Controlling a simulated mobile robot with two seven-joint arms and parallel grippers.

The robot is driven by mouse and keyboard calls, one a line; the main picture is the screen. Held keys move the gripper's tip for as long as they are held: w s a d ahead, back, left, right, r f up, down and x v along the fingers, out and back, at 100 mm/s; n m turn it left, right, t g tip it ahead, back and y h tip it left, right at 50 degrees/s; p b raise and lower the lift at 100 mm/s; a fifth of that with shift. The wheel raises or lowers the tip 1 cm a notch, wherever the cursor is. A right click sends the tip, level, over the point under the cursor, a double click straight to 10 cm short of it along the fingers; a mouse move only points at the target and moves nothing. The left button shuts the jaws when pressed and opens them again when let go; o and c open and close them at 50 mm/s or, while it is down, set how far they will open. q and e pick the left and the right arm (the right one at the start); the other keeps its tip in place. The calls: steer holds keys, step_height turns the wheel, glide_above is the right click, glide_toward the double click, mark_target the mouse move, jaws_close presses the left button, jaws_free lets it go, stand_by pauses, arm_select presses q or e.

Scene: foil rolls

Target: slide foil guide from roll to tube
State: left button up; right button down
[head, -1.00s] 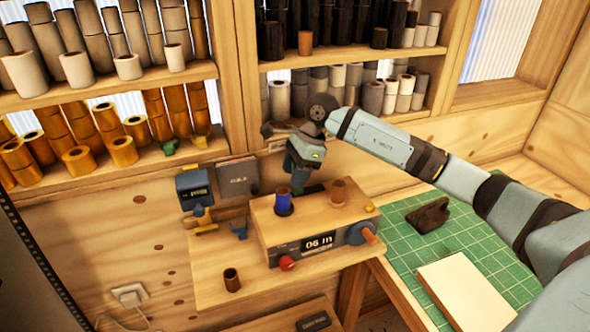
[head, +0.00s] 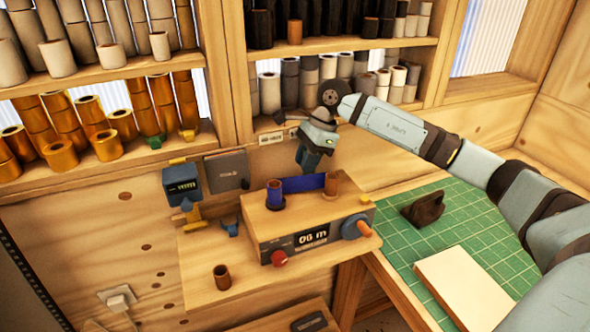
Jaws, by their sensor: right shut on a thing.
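A machine with a wooden top (head: 303,207) stands on the bench and its display reads "06 m". A blue foil roll (head: 275,194) stands upright on its left and a brown tube (head: 332,187) upright on its right. A blue foil strip (head: 303,184) spans from the roll to the tube along their far side. My right gripper (head: 309,160) is above and behind the strip, close to the tube. It is shut on the foil guide, which is small and mostly hidden by the fingers. My left gripper is not in view.
A red knob (head: 280,258) and a blue dial with an orange handle (head: 356,226) are on the machine's front. A loose brown tube (head: 222,277) stands at front left. A green mat (head: 470,228) holds a dark brown object (head: 424,208) and a pale board (head: 464,285).

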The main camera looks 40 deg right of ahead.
steer(key=shift+d, duration=0.15)
steer(key=c, duration=1.1)
jaws_free()
steer(key=shift+c, duration=0.2)
steer(key=shift+o, duration=0.9)
steer(key=shift+s+d, duration=0.1)
steer(key=shift+d, duration=0.05)
steer(key=shift+r, duration=0.25)
steer(key=b+v, duration=0.2)
steer(key=v, duration=1.1)
steer(key=shift+d+r, duration=0.15)
